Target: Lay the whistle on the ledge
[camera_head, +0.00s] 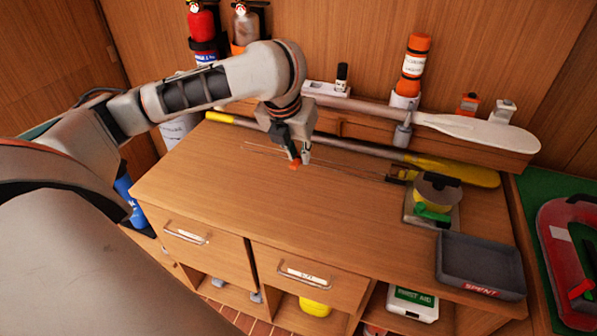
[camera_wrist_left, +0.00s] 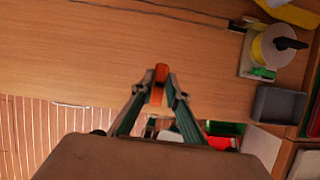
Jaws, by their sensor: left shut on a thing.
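The whistle is a small orange piece (camera_head: 294,165), gripped between the fingertips of my left gripper (camera_head: 299,157). In the left wrist view the whistle (camera_wrist_left: 160,74) sticks out past the fingertips of my left gripper (camera_wrist_left: 161,91). It is held over the middle of the wooden bench top; its exact height above the wood is hard to tell. The ledge (camera_head: 355,130) is the raised wooden shelf along the back of the bench, beyond the gripper. My right gripper is not in view.
A paddle (camera_head: 470,130), a small dark bottle (camera_head: 342,77) and an orange canister (camera_head: 413,65) stand or lie along the ledge. A yellow-ended pole (camera_head: 365,150) lies in front of it. A reel (camera_head: 436,190) and a grey tray (camera_head: 480,262) stand right. The bench's middle is mostly clear.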

